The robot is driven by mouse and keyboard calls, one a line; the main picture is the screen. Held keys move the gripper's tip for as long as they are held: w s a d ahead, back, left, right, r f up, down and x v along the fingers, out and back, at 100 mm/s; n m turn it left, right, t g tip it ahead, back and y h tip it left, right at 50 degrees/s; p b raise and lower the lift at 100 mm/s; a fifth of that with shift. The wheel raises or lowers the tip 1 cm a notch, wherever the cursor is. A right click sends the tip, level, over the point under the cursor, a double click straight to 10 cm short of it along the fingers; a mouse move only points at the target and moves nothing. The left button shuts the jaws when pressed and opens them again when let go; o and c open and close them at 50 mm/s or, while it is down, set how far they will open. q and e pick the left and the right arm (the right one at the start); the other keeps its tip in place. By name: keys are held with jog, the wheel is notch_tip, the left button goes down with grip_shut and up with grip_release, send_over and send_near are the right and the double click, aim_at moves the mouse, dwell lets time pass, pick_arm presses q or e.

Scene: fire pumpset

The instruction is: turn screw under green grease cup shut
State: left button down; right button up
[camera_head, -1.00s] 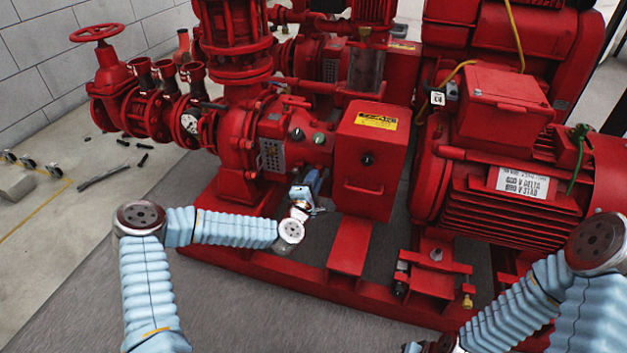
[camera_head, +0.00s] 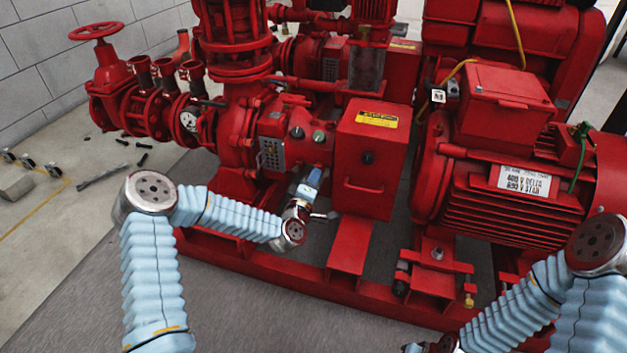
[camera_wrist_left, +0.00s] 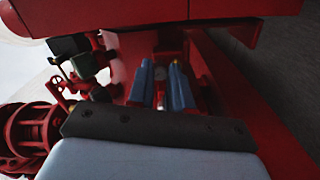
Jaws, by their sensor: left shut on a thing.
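My left gripper (camera_head: 314,174) points up at the underside of the red pump housing, just below two small round knobs or cups. The screw itself is hidden in the head view. In the left wrist view, the two blue fingers of my left gripper (camera_wrist_left: 163,86) stand close on either side of a small pale grey piece (camera_wrist_left: 160,74), which seems to be the screw. The gripper is shut on it.
The red control box (camera_head: 368,160) stands close right of my left gripper. The red base frame (camera_head: 320,285) runs below it. A large red motor (camera_head: 510,180) is at right, and a handwheel valve (camera_head: 98,32) at far left. The grey floor in front is clear.

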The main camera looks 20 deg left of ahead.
pick_arm(q)
jog(key=shift+f, duration=0.1)
jog(key=c, duration=1)
grip_release()
jog(key=shift+c, duration=0.2)
jog(key=shift+s, duration=0.1)
jog(key=s+p, duration=0.1)
jog(key=s, duration=1.2)
jog(key=shift+s+a, duration=0.25)
jog(key=shift+s, duration=0.05)
